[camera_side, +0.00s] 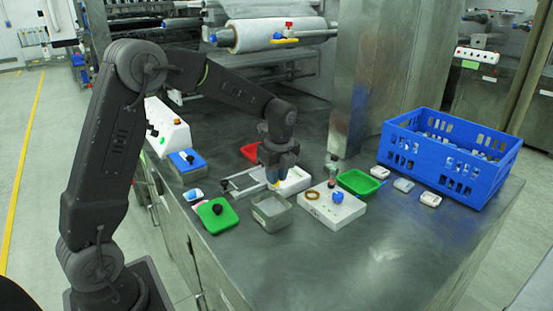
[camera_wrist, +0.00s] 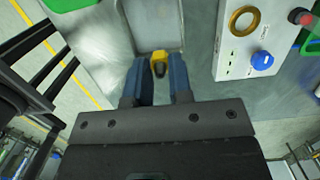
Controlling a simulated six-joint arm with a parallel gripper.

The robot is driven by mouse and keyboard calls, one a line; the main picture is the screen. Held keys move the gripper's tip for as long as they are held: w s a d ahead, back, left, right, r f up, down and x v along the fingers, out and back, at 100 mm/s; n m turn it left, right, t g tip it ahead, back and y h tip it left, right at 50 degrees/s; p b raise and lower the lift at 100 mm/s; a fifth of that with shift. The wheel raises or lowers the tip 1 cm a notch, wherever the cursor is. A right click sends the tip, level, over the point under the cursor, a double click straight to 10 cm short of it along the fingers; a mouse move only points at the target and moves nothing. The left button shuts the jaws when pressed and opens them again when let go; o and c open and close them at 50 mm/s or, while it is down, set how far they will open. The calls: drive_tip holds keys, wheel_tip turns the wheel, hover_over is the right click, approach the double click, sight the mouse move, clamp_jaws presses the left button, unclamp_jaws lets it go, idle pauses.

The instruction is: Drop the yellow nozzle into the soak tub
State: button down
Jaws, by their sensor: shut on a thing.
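My gripper (camera_side: 279,168) points down with its blue fingers shut on the yellow nozzle (camera_side: 275,185). In the wrist view the nozzle (camera_wrist: 159,63) sits between the fingertips (camera_wrist: 160,76). An open grey rectangular tub (camera_side: 271,222), which looks like the soak tub, stands on the steel table just below and in front of the gripper in the side view. In the wrist view the tub (camera_wrist: 158,48) lies just beyond the fingertips, and the nozzle appears near its closest edge. The nozzle is held above the table; its exact height over the tub is unclear.
A white box (camera_side: 318,213) with a brass ring and blue knob stands right of the tub. A green piece (camera_side: 216,217) with a dark knob lies left. A green tray (camera_side: 358,182), red tray (camera_side: 249,151) and blue crate (camera_side: 455,180) stand around. The front right table is clear.

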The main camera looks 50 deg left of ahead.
drive_tip(key=shift+s+d+f, duration=0.15)
drive_tip(key=shift+d+f, duration=0.05)
drive_tip(key=shift+f, duration=0.85)
drive_tip(key=shift+s+d+f, duration=0.15)
drive_tip(key=shift+s+f, duration=0.05)
drive_tip(key=shift+f, duration=0.9)
drive_tip(key=shift+s+d+f, duration=0.15)
drive_tip(key=shift+d+f, duration=0.05)
drive_tip(key=shift+f, duration=0.85)
drive_tip(key=c, duration=0.9)
unclamp_jaws()
drive_tip(key=shift+c, duration=0.2)
drive_tip(key=shift+r, duration=0.1)
wheel_tip(320, 180, up, 14)
drive_tip(key=d, duration=0.1)
drive_tip(key=shift+d+f, duration=0.2)
drive_tip(key=shift+d, duration=0.15)
